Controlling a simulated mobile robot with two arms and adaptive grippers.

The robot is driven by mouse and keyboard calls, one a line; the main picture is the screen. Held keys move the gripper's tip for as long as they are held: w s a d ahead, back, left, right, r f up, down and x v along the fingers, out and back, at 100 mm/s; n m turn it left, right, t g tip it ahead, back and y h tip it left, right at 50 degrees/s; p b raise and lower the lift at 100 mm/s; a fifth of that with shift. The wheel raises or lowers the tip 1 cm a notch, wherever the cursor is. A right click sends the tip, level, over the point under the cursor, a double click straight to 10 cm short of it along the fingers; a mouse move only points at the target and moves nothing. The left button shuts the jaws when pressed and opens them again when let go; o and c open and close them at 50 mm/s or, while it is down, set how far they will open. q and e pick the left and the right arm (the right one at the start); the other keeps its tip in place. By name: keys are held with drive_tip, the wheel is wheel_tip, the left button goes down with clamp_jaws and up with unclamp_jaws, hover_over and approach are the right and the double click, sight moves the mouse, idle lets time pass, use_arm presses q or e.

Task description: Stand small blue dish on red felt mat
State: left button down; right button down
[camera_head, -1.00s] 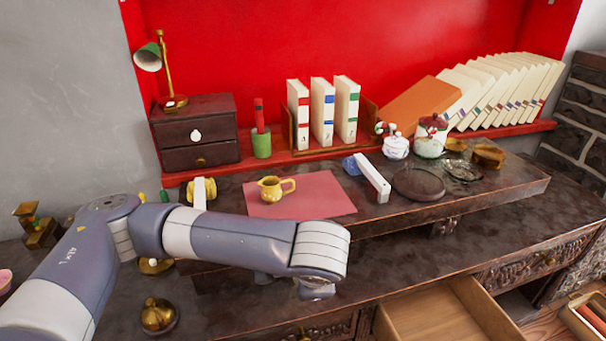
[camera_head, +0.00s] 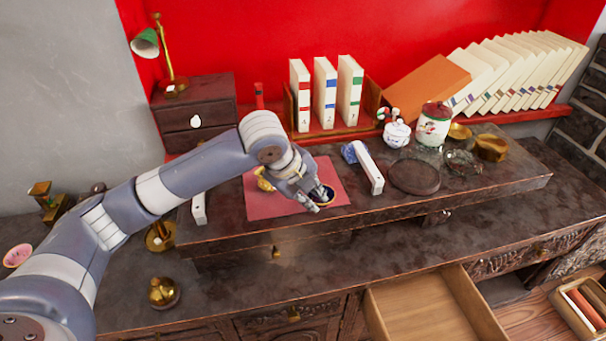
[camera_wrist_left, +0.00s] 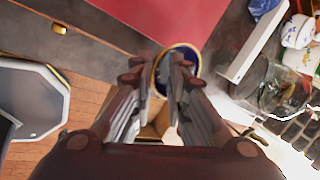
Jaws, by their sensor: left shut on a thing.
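The small blue dish (camera_head: 327,195) is dark blue inside with a gold rim. In the head view my left gripper (camera_head: 314,200) is shut on its edge, over the right part of the red felt mat (camera_head: 260,204). In the left wrist view the dish (camera_wrist_left: 190,56) sits tilted between the fingers of my left gripper (camera_wrist_left: 170,75), and the mat (camera_wrist_left: 170,18) lies beyond it. I cannot tell whether the dish touches the mat. A yellow pitcher (camera_head: 264,181) stands on the mat, partly hidden by my arm. My right gripper is not in view.
A white block-like bar (camera_head: 369,168) lies right of the mat. A dark round plate (camera_head: 414,177), a white lidded pot (camera_head: 396,134) and a lidded jar (camera_head: 433,126) stand further right. An open drawer (camera_head: 430,310) juts out below.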

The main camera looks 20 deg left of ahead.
use_arm(q)
drive_tip(key=w+a, duration=0.1)
drive_tip(key=w, duration=0.2)
drive_tip(key=w+a+p, duration=0.1)
drive_tip(key=w+a, duration=0.1)
drive_tip(key=w, duration=0.2)
drive_tip(key=w+a+f, duration=0.1)
drive_tip(key=w+a, duration=0.1)
drive_tip(key=w, duration=0.1)
drive_tip(key=shift+w, duration=0.4)
drive_tip(key=shift+a+f+p, duration=0.1)
drive_tip(key=shift+f+p, duration=0.4)
drive_tip(key=shift+f, duration=1.35)
drive_tip(key=c, duration=1.6)
unclamp_jaws()
drive_tip(key=shift+o, duration=0.2)
drive_tip(key=v, duration=1.2)
drive_tip(key=shift+b, duration=0.35)
